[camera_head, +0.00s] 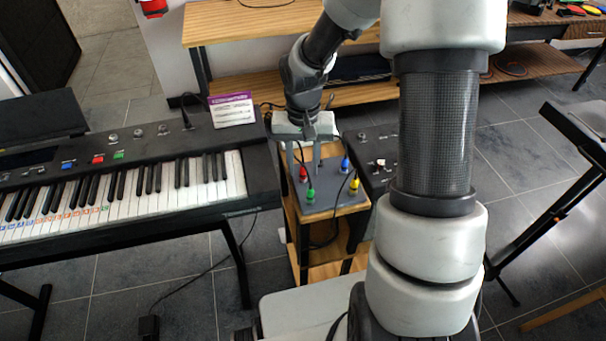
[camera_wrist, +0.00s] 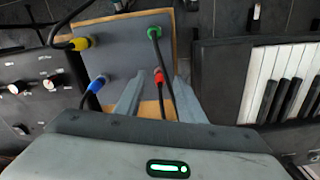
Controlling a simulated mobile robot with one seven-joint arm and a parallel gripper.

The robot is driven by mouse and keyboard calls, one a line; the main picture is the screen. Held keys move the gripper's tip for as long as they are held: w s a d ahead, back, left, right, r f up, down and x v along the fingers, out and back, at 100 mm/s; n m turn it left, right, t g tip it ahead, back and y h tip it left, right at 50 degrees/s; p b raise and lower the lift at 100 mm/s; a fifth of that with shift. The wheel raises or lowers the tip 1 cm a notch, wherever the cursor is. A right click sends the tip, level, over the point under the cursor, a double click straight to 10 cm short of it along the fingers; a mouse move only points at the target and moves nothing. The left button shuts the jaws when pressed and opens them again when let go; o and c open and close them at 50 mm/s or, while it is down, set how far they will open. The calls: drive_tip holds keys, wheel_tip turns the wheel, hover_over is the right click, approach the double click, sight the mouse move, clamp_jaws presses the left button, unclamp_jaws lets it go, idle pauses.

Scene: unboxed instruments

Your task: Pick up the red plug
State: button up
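The red plug (camera_head: 303,173) stands in a grey panel on a small wooden stand. It also shows in the wrist view (camera_wrist: 159,76), with a black cable running from it. My gripper (camera_head: 304,163) points down over the panel. In the wrist view its fingers (camera_wrist: 161,84) are apart, one on each side of the red plug and its cable. It holds nothing. I cannot tell whether either finger touches the plug. The grey panel (camera_wrist: 118,58) also bears a green plug (camera_wrist: 154,32), a yellow plug (camera_wrist: 79,43) and a blue plug (camera_wrist: 97,83).
A keyboard (camera_head: 130,190) stands left of the stand. A black mixer-like box (camera_head: 378,165) with knobs lies to the right of the panel. Wooden shelves (camera_head: 240,22) stand behind. Loose black cables run around the plugs.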

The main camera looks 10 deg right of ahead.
sight(303, 166)
clamp_jaws()
wheel_tip(303, 166, up, 9)
drive_tip(key=shift+r+p, duration=0.1)
drive_tip(key=shift+p, duration=0.9)
drive_tip(key=r+n, duration=0.3)
drive_tip(key=r, duration=0.1)
drive_tip(key=shift+w+a, duration=0.15)
drive_tip(key=shift+w, duration=0.2)
